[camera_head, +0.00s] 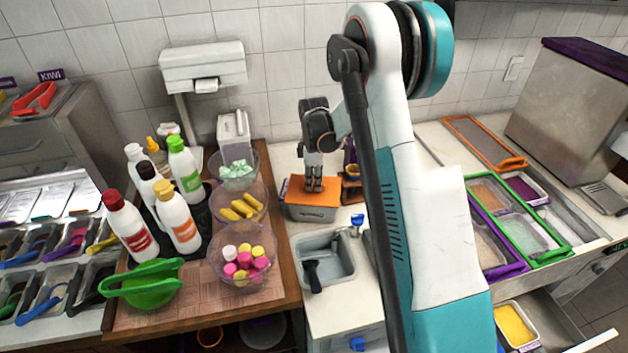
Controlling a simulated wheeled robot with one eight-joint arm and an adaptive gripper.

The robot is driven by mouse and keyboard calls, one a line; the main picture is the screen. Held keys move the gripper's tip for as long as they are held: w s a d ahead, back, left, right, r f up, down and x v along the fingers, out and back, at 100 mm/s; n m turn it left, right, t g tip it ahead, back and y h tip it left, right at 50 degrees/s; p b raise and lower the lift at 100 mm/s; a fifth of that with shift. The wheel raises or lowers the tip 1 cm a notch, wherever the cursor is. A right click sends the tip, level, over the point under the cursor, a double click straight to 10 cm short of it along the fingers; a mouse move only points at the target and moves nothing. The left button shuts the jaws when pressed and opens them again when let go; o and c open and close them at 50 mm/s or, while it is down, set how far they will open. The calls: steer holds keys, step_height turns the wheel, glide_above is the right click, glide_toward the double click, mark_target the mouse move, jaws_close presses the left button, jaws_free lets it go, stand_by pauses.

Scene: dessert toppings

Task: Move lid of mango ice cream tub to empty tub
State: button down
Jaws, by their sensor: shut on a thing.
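My gripper (314,187) points straight down onto an orange lid (297,190) and is shut on it at the middle. The lid sits over a grey tub (310,213) on the white counter beside the wooden board. It looks slightly turned against the tub's rim, and I cannot tell whether it rests fully on it. The tub's inside is hidden under the lid. An uncovered tub with yellow contents (514,326), like mango ice cream, is in the open drawer at the lower right.
A small sink (327,262) is in front of the tub. Bowls of toppings (239,203) and several sauce bottles (127,224) stand to the left. At the right are framed tubs (537,242) and an orange-framed piece (484,141). My arm hides the middle counter.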

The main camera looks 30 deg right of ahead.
steer(key=c, duration=1.4)
jaws_free()
steer(key=shift+c, duration=0.2)
steer(key=shift+r, duration=0.1)
step_height(320, 180, up, 12)
